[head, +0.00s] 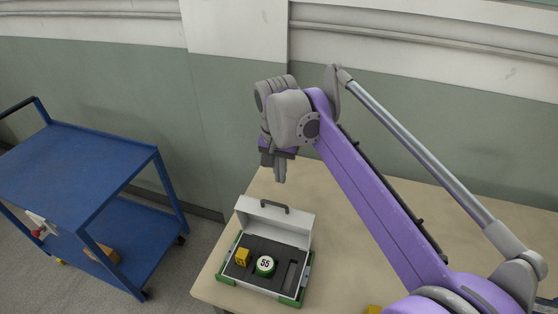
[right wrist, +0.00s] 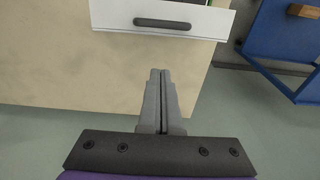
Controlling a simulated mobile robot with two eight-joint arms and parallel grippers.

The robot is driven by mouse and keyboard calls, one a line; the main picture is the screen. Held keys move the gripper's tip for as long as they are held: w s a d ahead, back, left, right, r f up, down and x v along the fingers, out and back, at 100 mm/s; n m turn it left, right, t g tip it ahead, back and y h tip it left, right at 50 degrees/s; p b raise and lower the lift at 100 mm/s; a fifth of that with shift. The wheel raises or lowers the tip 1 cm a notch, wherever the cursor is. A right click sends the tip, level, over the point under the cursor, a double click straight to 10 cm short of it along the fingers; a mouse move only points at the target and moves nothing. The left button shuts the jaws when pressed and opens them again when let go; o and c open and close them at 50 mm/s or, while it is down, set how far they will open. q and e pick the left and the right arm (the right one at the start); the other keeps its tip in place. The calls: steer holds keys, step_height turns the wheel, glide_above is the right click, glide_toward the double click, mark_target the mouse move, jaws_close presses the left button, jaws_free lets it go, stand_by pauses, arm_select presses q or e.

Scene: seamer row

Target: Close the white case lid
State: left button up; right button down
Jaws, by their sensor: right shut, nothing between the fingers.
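The white case (head: 268,254) stands on the tan table with its lid (head: 275,217) raised at the back and a dark handle on the lid's edge. Its open base has green corners and a dark insert holding a yellow block (head: 243,257) and a green round piece marked 55 (head: 265,265). My right gripper (head: 281,180) is shut and empty, pointing down behind and above the raised lid. In the right wrist view the shut fingers (right wrist: 160,75) point toward the white lid (right wrist: 110,14) and its dark handle (right wrist: 162,23), apart from them. My left gripper is not in view.
The tan table (head: 400,215) has free room right of the case. A blue two-shelf cart (head: 80,165) stands on the floor at the left, with small items on its lower shelf. A grey-green wall runs behind the table. Another yellow thing (head: 374,310) shows at the bottom edge.

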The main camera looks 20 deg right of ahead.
steer(key=shift+s+a+f, duration=0.45)
steer(key=shift+s+a, duration=0.1)
steer(key=shift+s, duration=0.25)
steer(key=shift+s+a+f, duration=0.45)
steer(key=shift+s+a, duration=0.05)
steer(key=shift+s, duration=0.25)
steer(key=shift+s+a, duration=0.1)
